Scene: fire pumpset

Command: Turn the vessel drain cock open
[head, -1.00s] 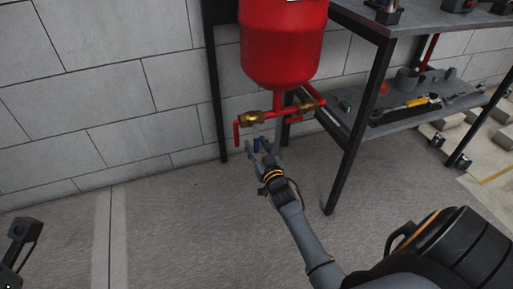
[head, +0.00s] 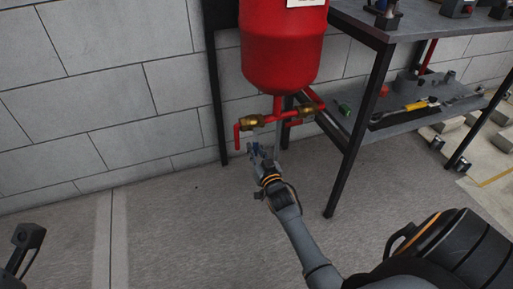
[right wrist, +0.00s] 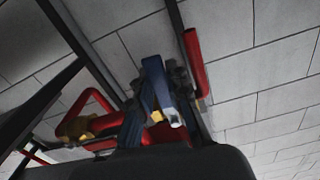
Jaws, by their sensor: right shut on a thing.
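A red vessel (head: 283,45) hangs by the block wall, with red pipework below it. The drain cock has a brass body (head: 254,124) on the left branch, above a red downturned outlet pipe (head: 237,137). My right gripper (head: 262,151) is just below the brass body, shut on the cock's blue lever. In the right wrist view the blue lever (right wrist: 156,88) stands between the dark fingers, close to the red pipe. The fingers hide part of the lever. A dark part of my left gripper (head: 29,237) shows at the lower left edge, far from the vessel; its jaws cannot be made out.
A second brass fitting (head: 306,109) sits on the right branch. A dark-framed bench (head: 400,20) stands at the right, its leg close to the pipework. Its lower shelf (head: 395,125) holds tools. The floor left of the vessel is clear.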

